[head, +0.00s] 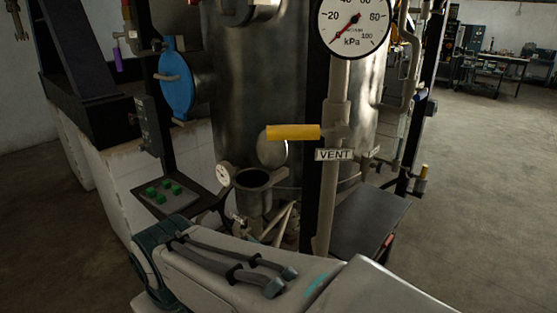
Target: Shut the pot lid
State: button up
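The pot (252,198) is a small grey metal cylinder low in front of the large tank, and its round mouth is open and dark inside. What looks like its lid (271,154) is a round metal disc standing raised above the back right of the mouth. The upper edge of the disc is partly covered by a yellow lever handle. My arm crosses the foreground below the pot. My gripper is not visible in the head view, so its position relative to the lid cannot be told.
The yellow vent lever (293,132) and its upright pipe (330,200) stand close to the lid on the right. A small gauge (224,174) sits left of the pot, beside a panel with green buttons (163,188). A dark shelf (368,228) is at right. Open floor (480,190) lies farther right.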

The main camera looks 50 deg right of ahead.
aim_at(273, 154)
jog(key=z, duration=0.05)
jog(key=k, duration=0.3)
jog(key=z, duration=3.05)
jog(key=i, duration=3.1)
jog(key=u, duration=4.05)
